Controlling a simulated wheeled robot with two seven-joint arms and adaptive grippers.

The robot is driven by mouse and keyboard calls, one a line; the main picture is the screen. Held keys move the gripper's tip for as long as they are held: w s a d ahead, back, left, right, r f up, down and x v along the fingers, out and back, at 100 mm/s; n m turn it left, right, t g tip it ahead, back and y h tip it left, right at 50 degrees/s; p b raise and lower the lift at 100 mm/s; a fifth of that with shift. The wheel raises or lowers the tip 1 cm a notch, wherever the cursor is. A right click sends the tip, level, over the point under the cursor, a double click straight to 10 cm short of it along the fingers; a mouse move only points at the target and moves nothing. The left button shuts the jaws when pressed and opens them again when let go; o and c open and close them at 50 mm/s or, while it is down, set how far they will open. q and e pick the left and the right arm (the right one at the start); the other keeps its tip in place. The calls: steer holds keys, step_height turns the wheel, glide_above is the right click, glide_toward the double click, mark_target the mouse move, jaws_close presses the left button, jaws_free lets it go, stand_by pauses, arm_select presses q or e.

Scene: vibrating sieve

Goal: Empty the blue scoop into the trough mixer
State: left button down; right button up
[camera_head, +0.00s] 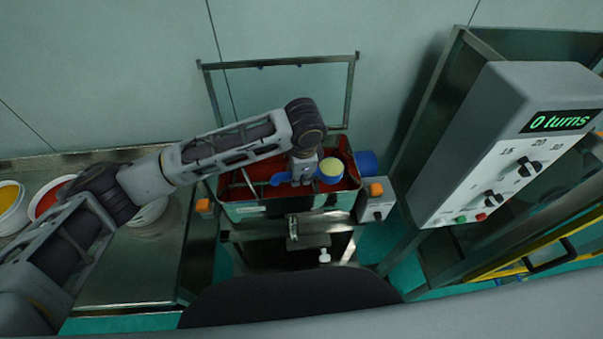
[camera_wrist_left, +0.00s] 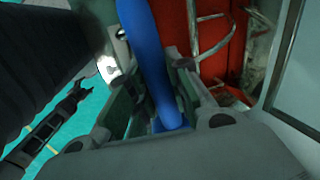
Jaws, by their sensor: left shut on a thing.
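The blue scoop (camera_head: 325,177) is over the trough mixer, with yellow material showing in its round bowl. The bowl looks roughly level. My left gripper (camera_head: 303,174) is shut on the scoop's blue handle, which also runs between the fingers in the left wrist view (camera_wrist_left: 153,65). The trough mixer (camera_head: 270,208) has a green outside and a red inside with metal bars, and its lid stands raised behind. The red inside also shows in the left wrist view (camera_wrist_left: 212,40). My right gripper (camera_wrist_left: 72,92) seems to show small and dark there; its jaws are unclear.
A control box (camera_head: 500,150) reading "0 turns" stands at the right. Tubs with yellow (camera_head: 10,205) and red (camera_head: 45,198) contents stand at the left on a metal table (camera_head: 130,270). A small grey switch box (camera_head: 376,207) adjoins the mixer's right side.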

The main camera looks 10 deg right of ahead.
arm_select(q)
steer(key=shift+a+n+y, duration=0.1)
steer(key=shift+n+y, duration=0.2)
steer(key=shift+n, duration=0.9)
steer(key=shift+a+r+n, duration=0.1)
steer(key=shift+a+n, duration=0.1)
steer(key=shift+n, duration=1)
steer(key=shift+a+n+g+y, duration=0.15)
steer(key=shift+n+g+y, duration=0.15)
steer(key=shift+n, duration=0.9)
steer(key=n, duration=0.3)
steer(key=shift+s+a+n+g+y, duration=0.1)
steer(key=shift+a+n+g+y, duration=0.1)
steer(key=shift+n+g+y, duration=0.15)
steer(key=shift+n+g, duration=0.25)
steer(key=shift+n, duration=1.5)
steer(key=shift+a, duration=0.1)
